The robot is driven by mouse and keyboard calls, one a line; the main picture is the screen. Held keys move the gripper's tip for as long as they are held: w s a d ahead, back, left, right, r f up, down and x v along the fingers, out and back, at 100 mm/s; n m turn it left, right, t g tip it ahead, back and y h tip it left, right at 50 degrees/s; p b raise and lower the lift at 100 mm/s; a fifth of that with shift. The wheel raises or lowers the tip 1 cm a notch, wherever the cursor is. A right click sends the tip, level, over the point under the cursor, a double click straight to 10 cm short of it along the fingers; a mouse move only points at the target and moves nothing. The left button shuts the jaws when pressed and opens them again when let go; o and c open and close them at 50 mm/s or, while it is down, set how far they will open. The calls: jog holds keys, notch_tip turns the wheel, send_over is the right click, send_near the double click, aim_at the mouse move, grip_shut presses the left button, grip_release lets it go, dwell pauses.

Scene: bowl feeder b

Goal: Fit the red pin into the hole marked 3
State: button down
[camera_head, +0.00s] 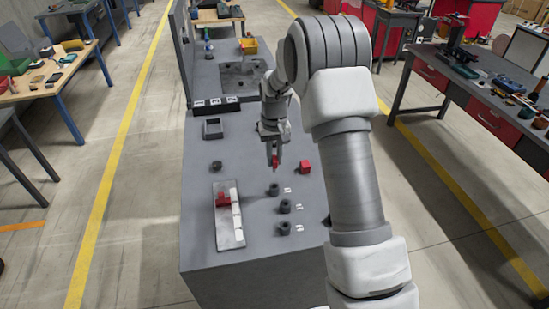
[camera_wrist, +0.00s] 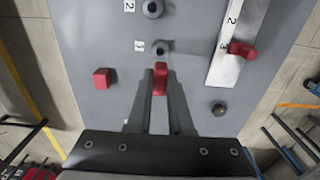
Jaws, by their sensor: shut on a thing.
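My gripper (camera_head: 274,155) is shut on the red pin (camera_head: 275,162), holding it above the grey bench. In the wrist view the red pin (camera_wrist: 160,78) stands between the two fingertips (camera_wrist: 160,92). Three dark round sockets stand in a row: the far socket (camera_head: 274,189), the middle socket (camera_head: 284,206) and the near socket (camera_head: 284,228), each with a small white label. The pin appears apart from the sockets.
A red cube (camera_head: 305,166) sits right of the gripper. A light plate (camera_head: 231,237) with a numbered strip and red slider (camera_head: 223,199) lies at left. A dark knob (camera_head: 217,166) stands behind it. A grey square holder (camera_head: 212,128) and dark numbered block (camera_head: 216,104) are farther back.

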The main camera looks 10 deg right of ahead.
aim_at(274, 171)
jog(key=shift+f+b, duration=1.9)
jog(key=shift+f, duration=0.95)
jog(key=shift+f+b, duration=1.6)
jog(key=shift+b, duration=0.05)
dwell(3.5)
